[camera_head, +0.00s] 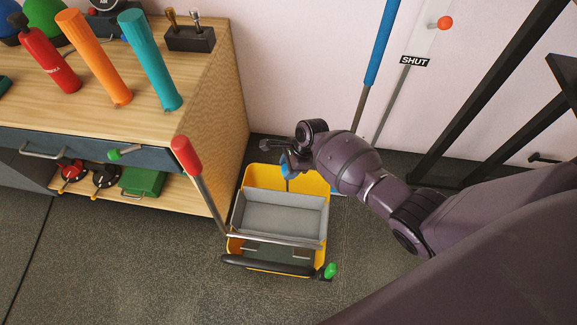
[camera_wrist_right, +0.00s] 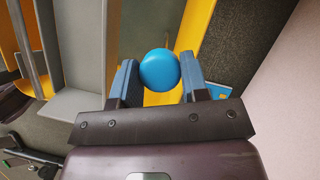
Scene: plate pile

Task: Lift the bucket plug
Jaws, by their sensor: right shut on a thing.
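The yellow bucket (camera_head: 262,176) stands on the floor in the head view, with a grey inner tray (camera_head: 280,218) in it. My right gripper (camera_head: 288,164) is over the bucket's far side. In the right wrist view, a round blue knob (camera_wrist_right: 159,69), which looks like the plug's top, sits between the two blue finger pads of this gripper (camera_wrist_right: 157,82). The gripper is shut on it. In the head view a thin stem shows below the fingers, and the knob is mostly hidden. Where the stem ends cannot be seen. My left gripper is not in view.
A red-handled lever (camera_head: 187,156) rises at the bucket's left, near the wooden cabinet (camera_head: 215,100). A black bar (camera_head: 265,265) crosses its front. A blue pole (camera_head: 378,50) leans against the wall behind. Free floor (camera_head: 120,260) lies to the left.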

